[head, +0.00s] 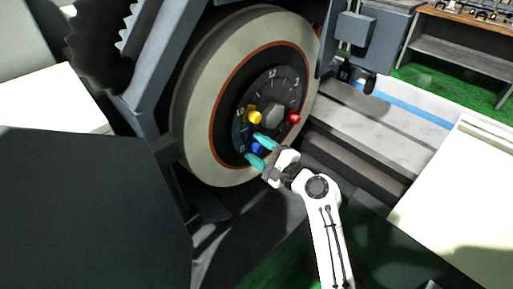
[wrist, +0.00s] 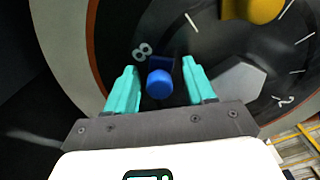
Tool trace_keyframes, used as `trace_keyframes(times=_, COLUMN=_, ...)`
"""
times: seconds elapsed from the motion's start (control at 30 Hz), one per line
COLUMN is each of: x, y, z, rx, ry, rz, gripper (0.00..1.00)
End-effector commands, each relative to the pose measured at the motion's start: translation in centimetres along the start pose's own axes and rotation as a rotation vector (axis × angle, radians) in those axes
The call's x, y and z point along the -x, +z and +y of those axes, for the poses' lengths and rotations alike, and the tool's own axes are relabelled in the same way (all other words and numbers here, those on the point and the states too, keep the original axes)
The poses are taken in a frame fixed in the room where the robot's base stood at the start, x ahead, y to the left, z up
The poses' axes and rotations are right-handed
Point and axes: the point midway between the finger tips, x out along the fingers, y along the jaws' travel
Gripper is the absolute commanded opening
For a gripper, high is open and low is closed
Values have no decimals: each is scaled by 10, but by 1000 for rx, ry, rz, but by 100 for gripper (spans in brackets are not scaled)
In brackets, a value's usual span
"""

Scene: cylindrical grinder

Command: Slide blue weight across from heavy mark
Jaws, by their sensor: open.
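The blue weight (head: 258,148) sits on the lower left of the dark numbered dial (head: 270,86) at the centre of the grinding wheel. In the wrist view the blue weight (wrist: 160,84) has a round knob, and a figure 8 shows beside its base. My gripper (head: 260,149) is open, with one teal finger on each side of the blue weight. The wrist view shows my gripper (wrist: 158,72) with dark gaps between both fingers and the knob. I cannot make out a heavy mark in either view.
A yellow weight (head: 254,116) and a red weight (head: 294,118) sit on the same dial around a grey hex nut (head: 275,117). The pale wheel rim (head: 196,110) surrounds the dial. A dark guard panel (head: 90,205) stands left, and the machine bed (head: 355,125) lies right.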

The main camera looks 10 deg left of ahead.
Motion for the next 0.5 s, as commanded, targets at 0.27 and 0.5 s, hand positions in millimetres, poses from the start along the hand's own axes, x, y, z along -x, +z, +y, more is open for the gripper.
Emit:
trace_keyframes(times=0.27, x=44, y=-2, z=2, rx=0, ry=-2, rz=2, gripper=54)
trace_keyframes(times=0.5, x=86, y=0, z=2, rx=1, ry=-2, rz=0, gripper=54)
